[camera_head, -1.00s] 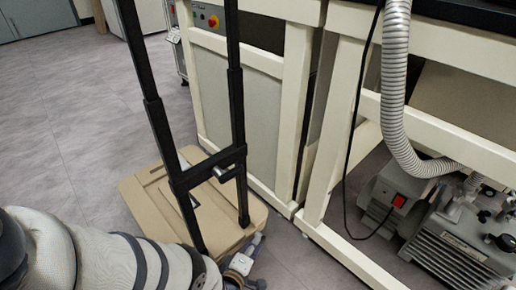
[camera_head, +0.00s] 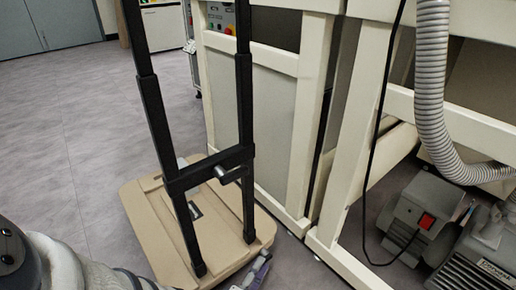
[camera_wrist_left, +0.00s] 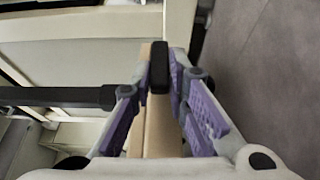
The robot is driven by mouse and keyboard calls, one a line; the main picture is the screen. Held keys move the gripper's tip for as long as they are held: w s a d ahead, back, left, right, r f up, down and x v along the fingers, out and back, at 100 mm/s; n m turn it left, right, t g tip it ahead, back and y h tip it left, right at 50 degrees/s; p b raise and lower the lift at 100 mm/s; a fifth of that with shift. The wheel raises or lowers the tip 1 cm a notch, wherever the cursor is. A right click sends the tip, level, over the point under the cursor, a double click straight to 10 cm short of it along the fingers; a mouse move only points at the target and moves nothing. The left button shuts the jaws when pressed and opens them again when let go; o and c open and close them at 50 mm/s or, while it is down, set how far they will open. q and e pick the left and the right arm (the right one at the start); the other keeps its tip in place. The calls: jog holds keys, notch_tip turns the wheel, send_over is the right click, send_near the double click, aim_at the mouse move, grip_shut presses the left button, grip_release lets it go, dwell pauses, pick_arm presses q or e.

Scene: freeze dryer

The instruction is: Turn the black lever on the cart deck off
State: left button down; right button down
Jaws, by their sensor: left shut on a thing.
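The cart has a beige deck (camera_head: 150,215) on the floor and a tall black handle frame (camera_head: 163,125). My left gripper (camera_head: 263,262) is at the deck's near right corner, mostly cut off by the bottom of the head view. In the left wrist view my left gripper (camera_wrist_left: 160,75) has its purple-padded fingers on both sides of a black upright piece, which looks like the black lever (camera_wrist_left: 158,68). The fingers are shut on it. In the head view this lever cannot be made out. My right gripper is not in view.
A cream frame bench (camera_head: 340,200) stands close to the right of the cart. A grey ribbed hose (camera_head: 432,95), a black cable (camera_head: 378,140) and a pump with a red switch (camera_head: 426,220) are at the right. Open floor (camera_head: 85,130) lies to the left.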

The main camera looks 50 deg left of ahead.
pick_arm(q)
jog(key=shift+w+r, duration=0.1)
jog(key=shift+w, duration=0.05)
jog(key=c, duration=1.6)
grip_release()
jog(key=shift+o, duration=0.2)
jog(key=v, duration=0.7)
jog(key=shift+s+d, duration=0.1)
jog(key=shift+s, duration=0.15)
